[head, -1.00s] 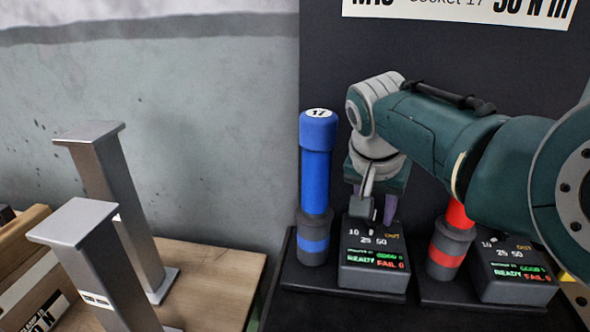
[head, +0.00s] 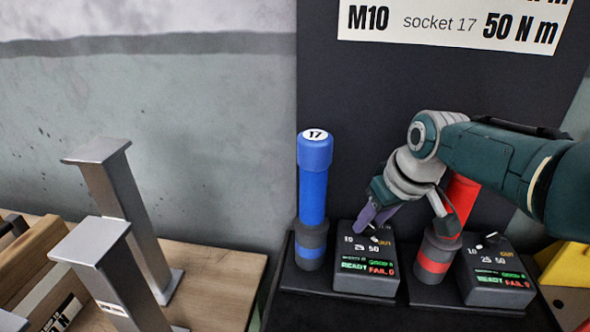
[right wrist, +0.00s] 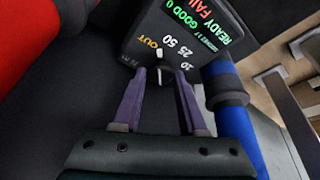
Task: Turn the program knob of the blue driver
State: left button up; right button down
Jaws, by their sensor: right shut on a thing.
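The blue driver (head: 313,190) stands upright in its dark holder, with a white "17" cap on top. Its black control box (head: 365,270) is just to its right, marked 10, 25, 50 and OUT, with READY, GOOD and FAIL lit. My right gripper (head: 370,224) reaches down to the top of this box, tilted. In the right wrist view its purple fingers are shut on the dark program knob (right wrist: 160,76), which they partly hide. A white mark on the knob side seems to lie near OUT and 50. The blue driver (right wrist: 232,110) is at right there. My left gripper is out of view.
A red driver (head: 458,205) stands right of the blue driver's box, partly behind my gripper, with its own box (head: 497,275). A dark panel with a sign (head: 450,24) rises behind. Two metal posts (head: 127,205) stand on a wooden table (head: 225,280) at left.

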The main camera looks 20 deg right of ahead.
jog(key=shift+d+n+y+b, duration=0.15)
jog(key=shift+n+y+b, duration=0.65)
jog(key=shift+n, duration=1.1)
jog(key=shift+c, duration=2.2)
grip_release()
notch_tip(320, 180, up, 8)
jog(key=p, duration=0.4)
notch_tip(320, 180, up, 12)
send_over(373, 226)
jog(key=shift+p, duration=0.35)
